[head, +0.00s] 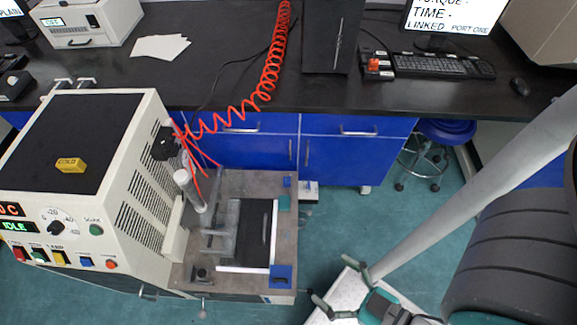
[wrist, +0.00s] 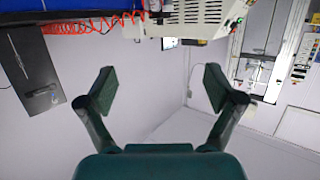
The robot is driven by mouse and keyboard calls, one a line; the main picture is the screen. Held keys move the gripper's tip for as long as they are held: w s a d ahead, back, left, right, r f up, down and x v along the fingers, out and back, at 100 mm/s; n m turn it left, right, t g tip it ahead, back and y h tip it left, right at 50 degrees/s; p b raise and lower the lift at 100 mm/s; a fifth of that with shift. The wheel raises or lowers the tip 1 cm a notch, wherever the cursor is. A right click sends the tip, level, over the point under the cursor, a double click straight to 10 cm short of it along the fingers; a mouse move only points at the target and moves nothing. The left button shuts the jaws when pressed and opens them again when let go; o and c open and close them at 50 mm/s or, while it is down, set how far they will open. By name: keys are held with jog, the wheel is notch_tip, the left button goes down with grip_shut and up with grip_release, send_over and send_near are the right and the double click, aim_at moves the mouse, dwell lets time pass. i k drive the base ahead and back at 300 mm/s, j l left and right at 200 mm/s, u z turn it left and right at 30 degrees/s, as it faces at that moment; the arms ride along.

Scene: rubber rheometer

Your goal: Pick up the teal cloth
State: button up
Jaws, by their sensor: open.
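A small teal patch (head: 284,202), which may be the teal cloth, lies at the right edge of the machine's grey platform (head: 230,186), just below a small blue block. It is too small to make out folds, and I cannot pick it out in the wrist view. My gripper (head: 336,281) is at the lower middle of the head view, to the right of and below the platform, apart from the patch. In the wrist view my gripper (wrist: 160,84) has its two dark green fingers spread wide with nothing between them.
The cream machine (head: 150,165) carries a yellow block (head: 71,165) on its black top. A metal post (head: 190,190) and frame stand on the platform. A blue stool (head: 445,131) stands under the bench.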

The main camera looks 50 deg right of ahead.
aim_at(284, 201)
jog(key=l+u, duration=0.65)
jog(key=l, duration=0.25)
jog(key=k+l+u, duration=0.15)
jog(key=l+u, duration=0.2)
jog(key=l, duration=0.05)
